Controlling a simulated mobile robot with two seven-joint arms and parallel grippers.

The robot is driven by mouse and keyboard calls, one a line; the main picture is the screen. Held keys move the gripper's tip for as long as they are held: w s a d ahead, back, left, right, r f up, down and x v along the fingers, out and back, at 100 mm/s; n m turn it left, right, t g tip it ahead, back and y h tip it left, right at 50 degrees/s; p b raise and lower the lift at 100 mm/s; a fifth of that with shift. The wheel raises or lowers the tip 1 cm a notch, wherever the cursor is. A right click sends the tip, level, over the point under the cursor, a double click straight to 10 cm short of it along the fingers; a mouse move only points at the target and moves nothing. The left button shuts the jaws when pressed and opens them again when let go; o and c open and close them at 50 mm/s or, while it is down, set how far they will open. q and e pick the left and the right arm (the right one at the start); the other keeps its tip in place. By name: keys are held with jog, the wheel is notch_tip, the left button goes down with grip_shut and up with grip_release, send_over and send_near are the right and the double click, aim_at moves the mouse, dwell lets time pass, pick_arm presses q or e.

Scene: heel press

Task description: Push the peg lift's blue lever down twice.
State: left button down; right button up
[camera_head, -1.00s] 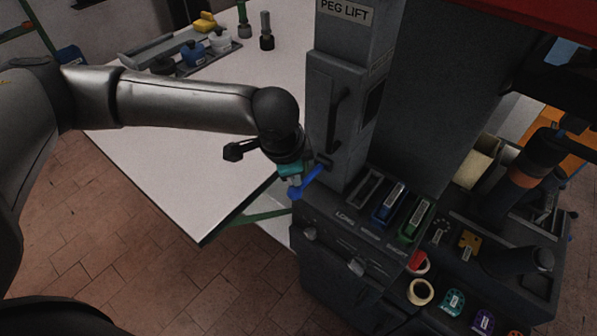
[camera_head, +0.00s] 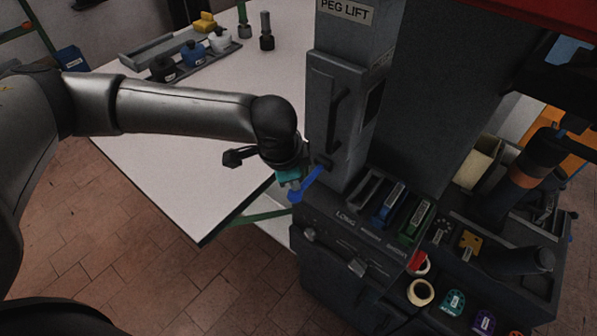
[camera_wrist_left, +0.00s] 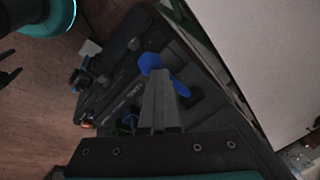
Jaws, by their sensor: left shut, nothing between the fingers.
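The peg lift (camera_head: 335,110) is a tall dark grey column with a name plate on top. Its blue lever (camera_head: 308,184) sticks out from the column's lower front, sloping down to the left. My left gripper (camera_head: 291,188) is at the lever's outer end, with its fingers shut and empty. In the left wrist view the shut fingers (camera_wrist_left: 160,98) lie over the blue lever (camera_wrist_left: 181,88), whose round end (camera_wrist_left: 150,63) shows beyond the tips. They look very close to the lever; whether they touch it I cannot tell.
A white table (camera_head: 180,140) stands left of the lift, holding a grey tray (camera_head: 185,55) with small bottles. The lift's base has slots with a blue block (camera_head: 388,205) and a green block (camera_head: 415,221). Tape rolls (camera_head: 421,291) lie at lower right. The tiled floor is open in front.

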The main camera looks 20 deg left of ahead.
pick_arm(q)
jog(key=shift+s+a+f, duration=0.1)
jog(key=shift+s+f, duration=0.15)
jog(key=shift+f, duration=0.35)
jog(key=shift+s+a+f, duration=0.1)
jog(key=shift+s+f, duration=0.1)
jog(key=shift+f, duration=0.35)
dwell(1.2)
jog(key=shift+w+d+r+p, duration=0.2)
jog(key=shift+w+r+p, duration=0.25)
jog(key=shift+r+p, duration=0.9)
jog(key=shift+w+d+r+p, duration=0.15)
jog(key=shift+w+r+p, duration=0.3)
jog(key=shift+r+p, duration=0.85)
jog(key=shift+w+d+r+p, duration=0.2)
jog(key=shift+w+r+p, duration=0.25)
jog(key=shift+r+p, duration=0.9)
jog(key=shift+f, duration=0.1)
jog(key=r+p, duration=0.1)
jog(key=w+r+p, duration=0.1)
jog(key=r+p, duration=0.2)
jog(key=p, duration=0.1)
jog(key=shift+w+d+r, duration=0.3)
jog(key=shift+r, duration=0.05)
